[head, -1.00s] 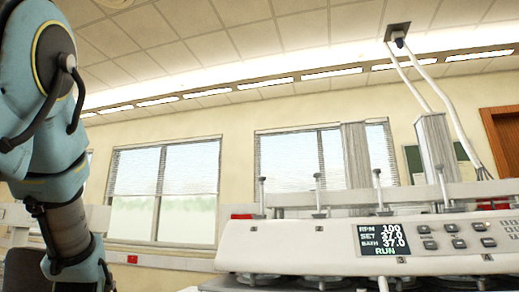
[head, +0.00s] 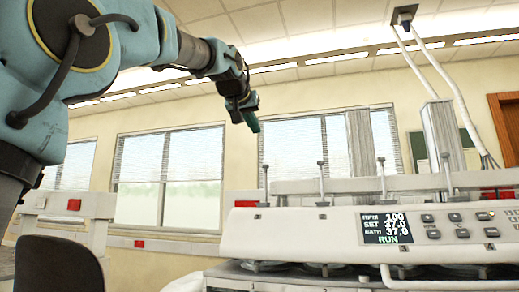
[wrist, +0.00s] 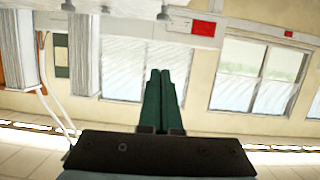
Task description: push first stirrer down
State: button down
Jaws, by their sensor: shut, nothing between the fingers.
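The tablet tester (head: 300,235) stands at the right in the head view, its lit screen (head: 387,229) reading RPM 100 and RUN. Several thin upright stirrer rods rise from its top. The leftmost, the first stirrer (head: 265,180), stands up at the tester's left end. My gripper (head: 253,125) is above and slightly left of that rod's top, apart from it. Its green fingers are shut with nothing between them, as the wrist view also shows (wrist: 160,75). The wrist view looks upside down, with rod ends at its top edge.
A white column (head: 437,140) with hoses stands behind the tester at the right. A dark chair (head: 60,268) is at the lower left. A white bench unit with a red label (head: 74,204) stands behind it. The space around my gripper looks clear.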

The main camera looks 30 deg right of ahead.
jog(key=w+d+f+p, duration=0.2)
jog(key=w+d+f, duration=0.4)
jog(key=f, duration=0.1)
jog(key=shift+w, duration=0.25)
jog(key=shift+d+f, duration=0.1)
notch_tip(320, 180, down, 10)
jog(key=b, duration=0.7)
jog(key=shift+b, duration=0.35)
